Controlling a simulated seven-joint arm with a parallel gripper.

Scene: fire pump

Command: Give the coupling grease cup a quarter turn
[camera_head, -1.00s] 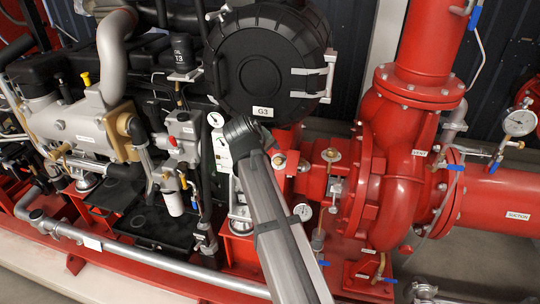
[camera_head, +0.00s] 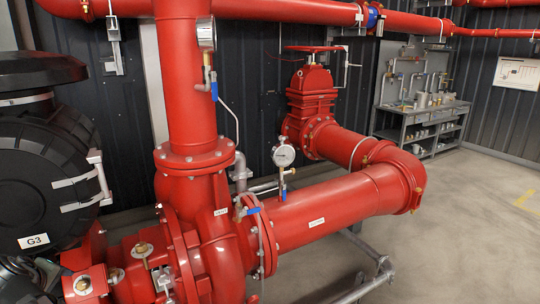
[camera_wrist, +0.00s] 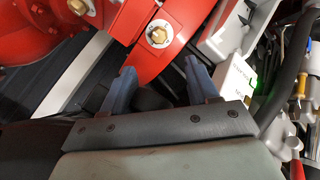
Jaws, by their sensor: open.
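A brass cup-like fitting (camera_head: 83,285) sits on the red housing at the lower left of the head view; it looks like the coupling grease cup, but I cannot read a label. In the wrist view, a brass hex-topped fitting (camera_wrist: 158,36) with a pale washer sits on a red guard, apparently the same cup. My gripper (camera_wrist: 160,80) has its two blue fingers spread apart below this fitting in the picture, with nothing between them. The fitting appears beyond the fingertips and apart from them.
A second brass fitting (camera_head: 143,250) stands on the neighbouring bearing housing. The red pump casing (camera_head: 215,260) and black round housing G3 (camera_head: 40,165) crowd this area. In the wrist view, a pale box with a green light (camera_wrist: 256,84) is close on the right. Open floor (camera_head: 450,220) lies right.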

